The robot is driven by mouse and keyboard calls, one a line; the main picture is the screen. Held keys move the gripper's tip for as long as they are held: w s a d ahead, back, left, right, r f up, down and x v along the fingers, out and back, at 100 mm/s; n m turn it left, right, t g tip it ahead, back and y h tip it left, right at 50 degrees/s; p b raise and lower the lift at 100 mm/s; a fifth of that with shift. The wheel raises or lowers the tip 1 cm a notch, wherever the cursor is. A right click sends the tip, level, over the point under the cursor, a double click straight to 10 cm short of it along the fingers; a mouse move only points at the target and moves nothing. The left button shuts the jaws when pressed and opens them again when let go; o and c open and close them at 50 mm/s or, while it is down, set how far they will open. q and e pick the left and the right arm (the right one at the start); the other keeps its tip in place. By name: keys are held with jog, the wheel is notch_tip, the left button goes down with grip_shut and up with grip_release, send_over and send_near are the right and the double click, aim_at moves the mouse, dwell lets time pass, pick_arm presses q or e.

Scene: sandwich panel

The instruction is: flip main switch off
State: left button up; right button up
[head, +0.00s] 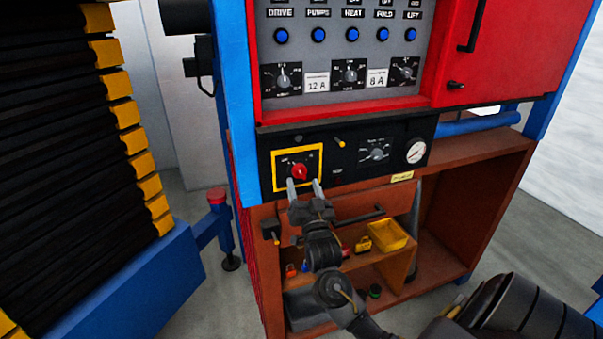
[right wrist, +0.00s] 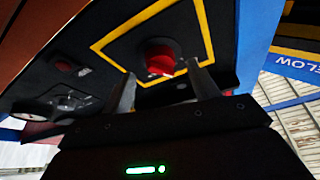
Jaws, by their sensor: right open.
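The main switch is a red knob (head: 299,172) inside a yellow square frame (head: 321,160) on the black lower panel (head: 400,138). My right gripper (head: 304,186) is open just in front of and below the knob, with its two fingers pointing at the panel. In the right wrist view the red knob (right wrist: 160,57) shows beyond and between the two fingertips (right wrist: 160,78). Nothing is held between the fingers. I cannot tell whether a fingertip touches the knob. My left gripper is not in view.
A pressure gauge (head: 416,152) and a grey rotary selector (head: 377,152) sit right of the switch. A row of blue buttons (head: 319,34) is above. A shelf with a yellow bin (head: 388,236) lies below. A black stack with yellow blocks (head: 115,85) stands left.

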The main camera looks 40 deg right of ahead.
aim_at(301, 177)
jog(key=shift+p+x, duration=0.4)
jog(key=shift+x, duration=1.25)
jog(key=c, duration=1)
jog(key=shift+o, duration=0.2)
jog(key=n+t+y, duration=0.1)
jog(key=n+y, duration=0.1)
jog(key=n, duration=0.3)
jog(key=shift+d, duration=0.15)
jog(key=o, duration=1)
jog(key=shift+y, duration=0.3)
jog(key=shift+c, duration=0.2)
